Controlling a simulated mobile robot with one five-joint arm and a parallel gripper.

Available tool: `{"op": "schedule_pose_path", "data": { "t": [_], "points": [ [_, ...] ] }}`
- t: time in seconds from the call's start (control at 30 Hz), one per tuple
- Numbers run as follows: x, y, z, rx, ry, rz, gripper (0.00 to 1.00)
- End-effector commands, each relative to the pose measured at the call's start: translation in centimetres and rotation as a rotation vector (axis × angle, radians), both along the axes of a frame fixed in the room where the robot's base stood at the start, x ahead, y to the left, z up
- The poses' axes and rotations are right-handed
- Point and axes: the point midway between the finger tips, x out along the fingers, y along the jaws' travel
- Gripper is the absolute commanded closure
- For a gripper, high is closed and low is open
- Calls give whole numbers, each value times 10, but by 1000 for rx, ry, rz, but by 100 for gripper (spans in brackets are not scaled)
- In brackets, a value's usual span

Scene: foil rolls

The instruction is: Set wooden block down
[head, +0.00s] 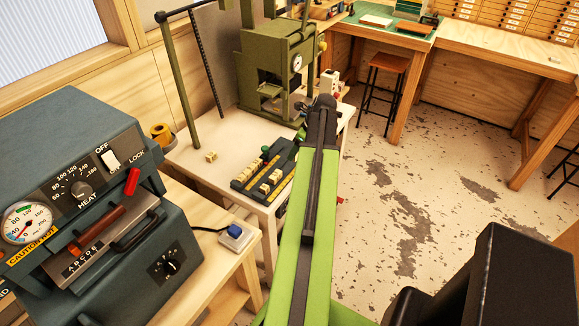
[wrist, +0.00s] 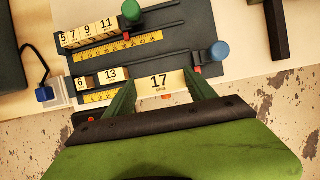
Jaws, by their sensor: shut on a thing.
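In the wrist view, my gripper (wrist: 158,90) is shut on a pale wooden block (wrist: 160,86) marked 17, with a green finger at each end of it. The block is over the near edge of a dark sorting board (wrist: 190,45), in line with the lower row. To its left in that row are blocks marked 6 (wrist: 82,83) and 13 (wrist: 110,75). I cannot tell whether the held block touches the board. The board also shows in the head view (head: 250,185); my gripper and the block are hidden behind my arm there.
An upper row of several numbered blocks (wrist: 90,32) ends at a green knob (wrist: 131,10). A blue knob (wrist: 218,51) is close right of the held block. Yellow rulers (wrist: 120,50) lie along the rows. A green press (head: 275,70) stands behind the board.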

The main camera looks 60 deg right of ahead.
Motion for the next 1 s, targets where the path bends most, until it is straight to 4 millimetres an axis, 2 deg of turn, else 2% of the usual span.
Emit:
{"op": "schedule_pose_path", "data": {
  "t": [0.03,0.2,0.37,0.63,0.87,1.0],
  "points": [
    [12,1,-13,0,0,2,75],
    [31,3,-20,-1,0,-1,75],
    [32,4,-21,-1,0,-1,75],
    [32,4,-63,-1,0,-1,75],
    [32,4,-59,0,0,0,75],
    [33,5,-63,0,0,0,75]
  ]
}}
